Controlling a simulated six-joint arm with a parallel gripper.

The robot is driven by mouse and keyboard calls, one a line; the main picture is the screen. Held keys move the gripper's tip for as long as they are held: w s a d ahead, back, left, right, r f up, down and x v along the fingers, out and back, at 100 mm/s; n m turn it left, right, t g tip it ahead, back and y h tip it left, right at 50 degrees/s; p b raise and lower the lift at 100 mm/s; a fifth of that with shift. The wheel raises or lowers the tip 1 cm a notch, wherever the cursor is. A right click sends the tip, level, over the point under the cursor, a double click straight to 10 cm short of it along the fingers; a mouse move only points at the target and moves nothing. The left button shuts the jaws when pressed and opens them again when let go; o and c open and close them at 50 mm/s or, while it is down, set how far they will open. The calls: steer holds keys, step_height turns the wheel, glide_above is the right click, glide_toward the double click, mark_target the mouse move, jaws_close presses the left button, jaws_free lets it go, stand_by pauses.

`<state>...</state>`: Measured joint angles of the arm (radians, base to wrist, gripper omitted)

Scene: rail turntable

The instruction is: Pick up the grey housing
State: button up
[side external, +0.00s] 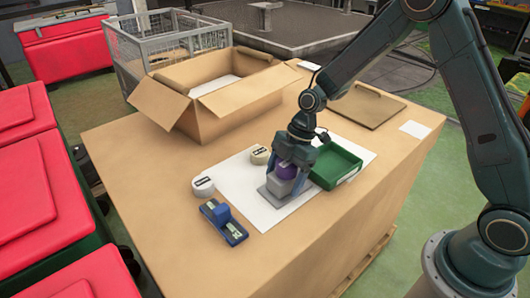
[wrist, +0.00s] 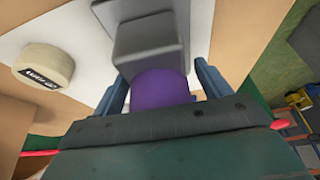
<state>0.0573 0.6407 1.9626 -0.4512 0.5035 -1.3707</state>
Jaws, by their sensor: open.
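The grey housing (side external: 278,187) stands on a white sheet (side external: 237,180) on the table, a block on a wider flat base. It also shows at the top middle of the wrist view (wrist: 150,45). A purple round part (wrist: 160,89) lies between the housing and my gripper in the wrist view and shows beneath my gripper in the side view. My gripper (side external: 287,180) points down over the housing. Its two blue fingers are apart, one on each side of the purple part in the wrist view (wrist: 161,85). Whether the fingers touch anything is unclear.
A green tray (side external: 335,163) stands close to the right of my gripper. A cream disc (side external: 260,155), a white labelled disc (side external: 203,187) and a blue device (side external: 224,222) lie to the left. An open cardboard box (side external: 215,95) stands behind. The table's front right is clear.

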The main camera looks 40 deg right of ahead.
steer(key=shift+c, duration=0.5)
steer(key=c, duration=1.4)
steer(key=shift+o, duration=0.2)
steer(key=shift+r, duration=0.15)
step_height(320, 180, up, 20)
